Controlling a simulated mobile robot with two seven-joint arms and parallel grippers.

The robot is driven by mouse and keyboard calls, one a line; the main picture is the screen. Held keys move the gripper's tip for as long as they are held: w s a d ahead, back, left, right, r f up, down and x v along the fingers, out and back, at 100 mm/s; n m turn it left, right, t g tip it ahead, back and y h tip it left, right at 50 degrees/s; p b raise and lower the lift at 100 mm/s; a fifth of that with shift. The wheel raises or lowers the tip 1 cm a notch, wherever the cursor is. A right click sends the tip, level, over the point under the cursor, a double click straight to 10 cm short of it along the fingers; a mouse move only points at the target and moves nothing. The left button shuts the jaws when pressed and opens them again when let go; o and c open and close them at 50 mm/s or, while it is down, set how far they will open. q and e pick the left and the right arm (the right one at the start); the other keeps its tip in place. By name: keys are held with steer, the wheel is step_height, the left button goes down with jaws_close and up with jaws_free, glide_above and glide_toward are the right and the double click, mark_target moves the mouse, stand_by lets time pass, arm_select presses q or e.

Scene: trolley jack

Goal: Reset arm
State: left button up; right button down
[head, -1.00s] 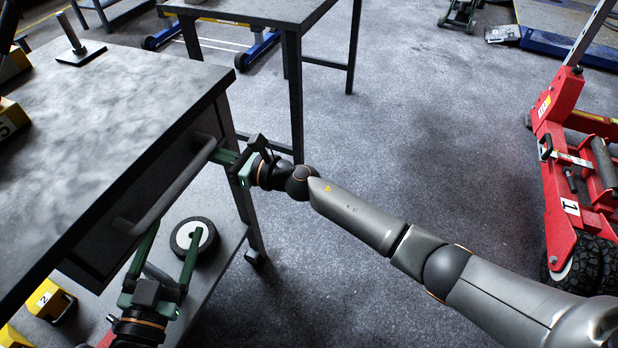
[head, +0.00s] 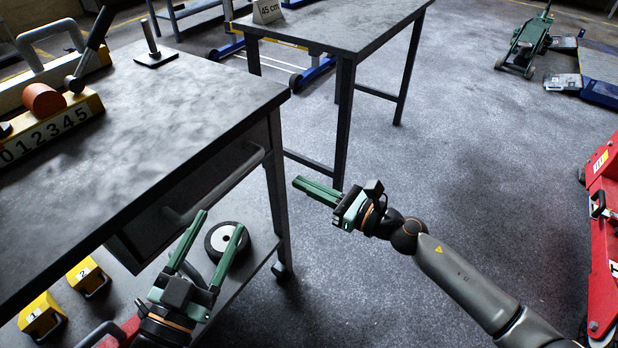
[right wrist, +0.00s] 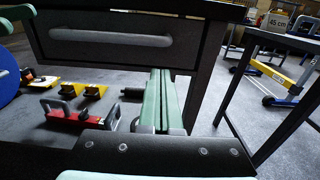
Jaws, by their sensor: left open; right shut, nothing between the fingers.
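My left gripper (head: 207,246) is open and empty at the lower left of the head view, in front of the workbench (head: 190,85). A black wheel with a white hub (head: 222,238) shows behind its fingers, on the lower shelf. My right gripper (head: 317,189) is shut and empty, to the right of the bench's drawer (head: 200,195) and apart from its handle (head: 225,188). In the right wrist view its green fingers (right wrist: 160,98) lie together, and the drawer with its grey handle (right wrist: 110,38) shows beyond them. The drawer looks closed.
A second table (head: 345,25) with a "45 cm" sign (head: 267,11) stands behind. Yellow numbered blocks (head: 88,275) sit on the lower shelf. A red trolley jack (head: 602,240) stands at the right, and a green jack (head: 525,45) further back. The floor between is clear.

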arm_select(q)
steer(key=shift+f, duration=0.1)
arm_select(e)
steer(key=shift+s+d, duration=0.2)
steer(key=s+d+r+n+t+h, duration=0.35)
steer(key=s+d+n, duration=0.35)
steer(key=n, duration=0.8)
steer(key=s+d+r+n+t+h, duration=0.2)
steer(key=s+d+n+t+h, duration=0.45)
steer(key=n, duration=0.85)
arm_select(q)
steer(key=s+a+f+n+g+y+p, duration=0.2)
steer(key=s+f+g+p, duration=0.4)
steer(key=p, duration=1.7)
steer(key=s+n+g+y, duration=0.1)
steer(key=s+g, duration=0.2)
steer(key=shift+a+f+n+g+y, duration=0.3)
steer(key=shift+f+n+y, duration=0.1)
arm_select(e)
steer(key=s+d+f+m+g+h, duration=0.2)
steer(key=s+d+f+m+g, duration=0.1)
steer(key=s+f+g, duration=0.4)
steer(key=s+g, duration=0.3)
steer(key=shift+g+h, duration=0.3)
